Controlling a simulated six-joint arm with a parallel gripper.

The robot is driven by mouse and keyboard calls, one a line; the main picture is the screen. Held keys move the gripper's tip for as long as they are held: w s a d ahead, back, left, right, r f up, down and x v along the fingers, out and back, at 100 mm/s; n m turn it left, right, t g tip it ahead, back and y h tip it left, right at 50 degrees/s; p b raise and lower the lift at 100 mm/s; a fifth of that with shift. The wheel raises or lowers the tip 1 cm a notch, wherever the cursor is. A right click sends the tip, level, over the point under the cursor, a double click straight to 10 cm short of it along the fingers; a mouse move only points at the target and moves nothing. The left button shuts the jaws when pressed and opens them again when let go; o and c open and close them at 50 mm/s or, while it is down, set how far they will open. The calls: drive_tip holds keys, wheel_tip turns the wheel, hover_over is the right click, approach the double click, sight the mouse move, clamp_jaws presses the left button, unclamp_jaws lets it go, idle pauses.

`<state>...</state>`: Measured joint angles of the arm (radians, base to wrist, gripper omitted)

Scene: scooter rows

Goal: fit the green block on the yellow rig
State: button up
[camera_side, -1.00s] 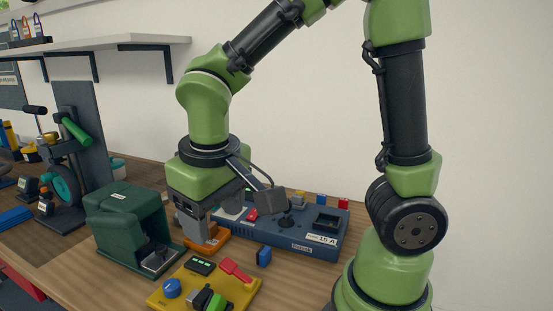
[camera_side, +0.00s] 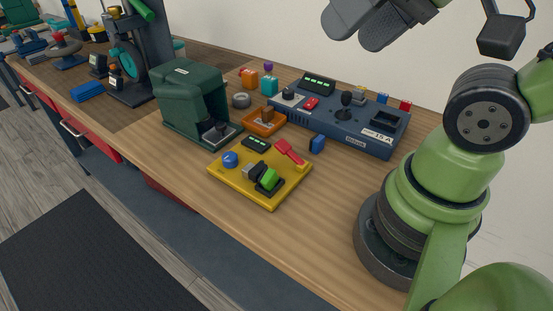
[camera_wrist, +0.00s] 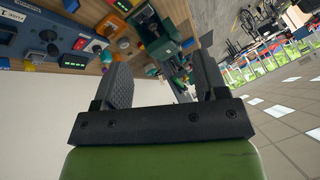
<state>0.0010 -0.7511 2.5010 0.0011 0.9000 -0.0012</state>
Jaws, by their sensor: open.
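The yellow rig (camera_side: 232,174) lies on the wooden bench in the side view. It carries a blue knob (camera_side: 230,159), a red lever (camera_side: 290,151), a small green-lit display and a dark holder (camera_side: 256,170). The green block (camera_side: 269,178) sits on the rig at the dark holder, near its front edge, tilted. I cannot tell how deeply it sits. My gripper (camera_side: 378,24) is raised high at the top right, well away from the rig. In the wrist view my gripper (camera_wrist: 162,82) shows its two jaws apart with nothing between them.
A dark green housing (camera_side: 187,95) stands just left of the rig. An orange tray (camera_side: 264,124) lies behind it, and a blue control box (camera_side: 352,125) with a joystick stands behind right. A small blue block (camera_side: 317,144) lies between. The bench front right is bare.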

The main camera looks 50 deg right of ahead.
drive_tip(key=n+g+h, duration=0.5)
drive_tip(key=g+h, duration=0.1)
drive_tip(key=g, duration=0.1)
hover_over(268, 176)
drive_tip(key=a, duration=0.2)
wheel_tip(268, 176, down, 22)
drive_tip(key=shift+s+d+f, duration=0.1)
drive_tip(key=shift+s, duration=0.05)
drive_tip(key=x, duration=0.5)
drive_tip(key=shift+f, duration=0.4)
